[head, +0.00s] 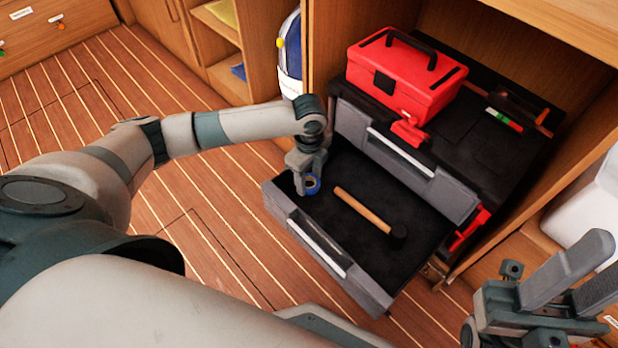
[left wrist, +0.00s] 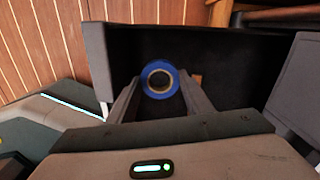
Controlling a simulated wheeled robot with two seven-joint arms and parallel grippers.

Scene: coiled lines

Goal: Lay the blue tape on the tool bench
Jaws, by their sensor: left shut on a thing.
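The blue tape (head: 312,185) is a small ring roll at the left end of the open lower drawer (head: 325,258). My left gripper (head: 306,184) is shut on the tape. In the left wrist view the tape (left wrist: 160,79) sits between the two fingertips, its round face towards the camera. I cannot tell whether the tape touches the drawer floor. The tool bench (head: 490,140) is a black and grey unit with a dark top, above the open drawer. My right gripper (head: 560,285) is at the lower right, its two fingers apart, empty and away from the bench.
A hammer (head: 362,209) with a wooden handle lies in the drawer. Bare top lies in front of the level. Wooden cabinet panels stand close around the bench.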

